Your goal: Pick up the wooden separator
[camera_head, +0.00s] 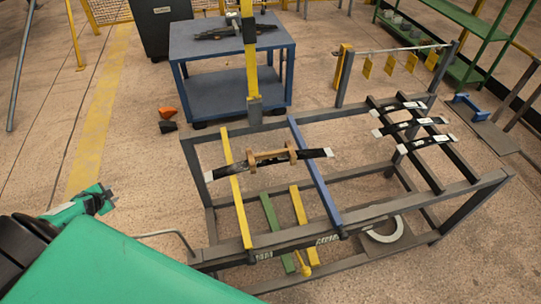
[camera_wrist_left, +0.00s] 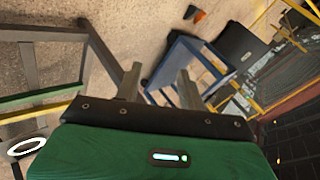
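The wooden separator (camera_head: 271,156) is a light brown piece with two upright knobs. It lies over a dark leaf spring (camera_head: 224,170) with pale ends, between the yellow bar (camera_head: 235,190) and the blue bar (camera_head: 315,175) of the metal rack (camera_head: 487,187). My left gripper (camera_head: 108,199) is left of the rack, well apart from the separator. In the left wrist view its two fingers (camera_wrist_left: 159,86) stand apart with nothing between them. The separator cannot be made out in that view. My right gripper is not in view.
Several dark leaf springs (camera_head: 408,124) lie on the rack's right part. A blue cart (camera_head: 232,50) stands behind, with a yellow and grey post (camera_head: 250,60) in front. Orange and black pieces (camera_head: 168,112) lie on the floor. A bent grey rod (camera_head: 170,233) is near my left gripper.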

